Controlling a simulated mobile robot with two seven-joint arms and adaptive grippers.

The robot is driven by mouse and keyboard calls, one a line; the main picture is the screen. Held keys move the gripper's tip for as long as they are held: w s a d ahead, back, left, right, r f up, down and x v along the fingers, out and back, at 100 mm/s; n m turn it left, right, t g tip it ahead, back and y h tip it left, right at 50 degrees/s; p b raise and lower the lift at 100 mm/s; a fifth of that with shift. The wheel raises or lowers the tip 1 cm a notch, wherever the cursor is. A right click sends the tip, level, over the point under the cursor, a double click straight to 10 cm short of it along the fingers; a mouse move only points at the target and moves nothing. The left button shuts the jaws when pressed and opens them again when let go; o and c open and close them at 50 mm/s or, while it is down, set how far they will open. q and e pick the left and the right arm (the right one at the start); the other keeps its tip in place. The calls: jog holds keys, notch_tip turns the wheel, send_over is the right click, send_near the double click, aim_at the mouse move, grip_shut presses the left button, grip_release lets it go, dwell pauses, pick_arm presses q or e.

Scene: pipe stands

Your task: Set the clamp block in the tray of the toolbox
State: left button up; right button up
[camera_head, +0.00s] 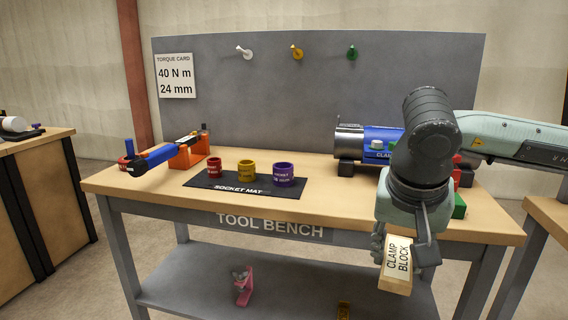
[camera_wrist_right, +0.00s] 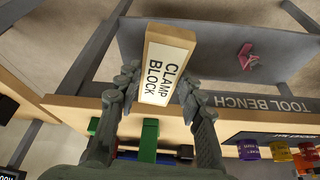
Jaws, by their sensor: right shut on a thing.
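The clamp block (camera_head: 397,265) is a wooden block with a white label reading CLAMP BLOCK. My right gripper (camera_head: 404,250) is shut on it and holds it in the air in front of the bench's front edge, tilted. In the right wrist view the clamp block (camera_wrist_right: 167,62) sits between the two fingers of the right gripper (camera_wrist_right: 157,88), its far end sticking out past them. I cannot make out a toolbox or its tray in either view. My left gripper is not in view.
The tool bench (camera_head: 330,213) carries a socket mat (camera_head: 215,182) with three sockets, an orange stand with a blue-handled tool (camera_head: 158,155), and a blue cylinder (camera_head: 380,135) on black supports, partly behind my right arm. A pink object (camera_head: 243,283) lies on the lower shelf.

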jog(key=shift+d+n, duration=0.45)
jog(key=shift+n, duration=0.25)
jog(key=shift+w, duration=0.1)
